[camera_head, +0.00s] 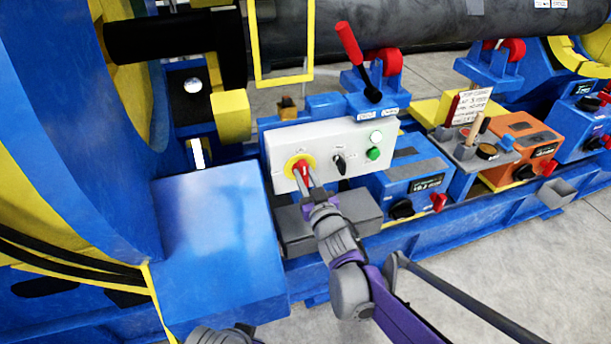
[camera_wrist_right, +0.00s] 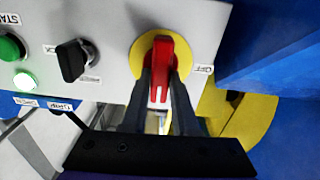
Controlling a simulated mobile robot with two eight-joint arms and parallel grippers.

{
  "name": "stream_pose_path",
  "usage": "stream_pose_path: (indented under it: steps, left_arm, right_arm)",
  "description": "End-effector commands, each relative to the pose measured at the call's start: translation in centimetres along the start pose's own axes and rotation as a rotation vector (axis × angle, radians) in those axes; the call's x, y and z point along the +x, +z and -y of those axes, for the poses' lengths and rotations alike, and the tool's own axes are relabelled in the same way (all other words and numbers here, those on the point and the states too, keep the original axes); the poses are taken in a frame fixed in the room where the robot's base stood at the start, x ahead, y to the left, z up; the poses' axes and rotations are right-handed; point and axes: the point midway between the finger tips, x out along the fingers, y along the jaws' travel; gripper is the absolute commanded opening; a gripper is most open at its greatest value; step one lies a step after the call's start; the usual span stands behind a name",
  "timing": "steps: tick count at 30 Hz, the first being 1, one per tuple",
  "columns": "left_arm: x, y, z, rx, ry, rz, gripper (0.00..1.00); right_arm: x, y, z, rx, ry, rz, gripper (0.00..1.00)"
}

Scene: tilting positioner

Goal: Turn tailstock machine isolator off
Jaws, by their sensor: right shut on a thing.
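The isolator is a red handle on a yellow round plate (camera_head: 290,161) at the left of a light grey control panel (camera_head: 331,138). In the right wrist view the red handle (camera_wrist_right: 161,71) stands in front of its yellow plate (camera_wrist_right: 138,58), with an OFF label to its right. My right gripper (camera_head: 304,175) is at the handle, its two fingers on either side of it and shut on it. The fingers also show in the right wrist view (camera_wrist_right: 160,95). The handle's back part is hidden.
A black selector knob (camera_head: 340,164) and a green button (camera_head: 373,154) sit right of the isolator. A red-handled lever (camera_head: 350,45) rises above the panel. A grey box (camera_head: 357,210) juts out below it. A large blue housing (camera_head: 215,240) stands at left.

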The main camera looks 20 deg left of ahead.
Motion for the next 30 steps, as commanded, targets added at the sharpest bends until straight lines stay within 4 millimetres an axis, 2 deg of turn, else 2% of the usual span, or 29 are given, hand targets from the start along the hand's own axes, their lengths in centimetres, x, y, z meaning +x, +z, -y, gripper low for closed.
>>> stream_pose_path:
  steps: [8, 30]
  left_arm:
    - [-1.3, -0.3, 0.0, 0.000, 0.000, -0.002, 0.00]
    - [-6.0, -1.4, 0.0, 0.000, 0.000, -0.016, 0.00]
  right_arm:
    - [0.0, -0.1, 0.1, -0.179, 0.000, 0.000, 0.00]
    - [-0.1, 0.1, 0.6, -0.880, 0.000, 0.001, 0.00]
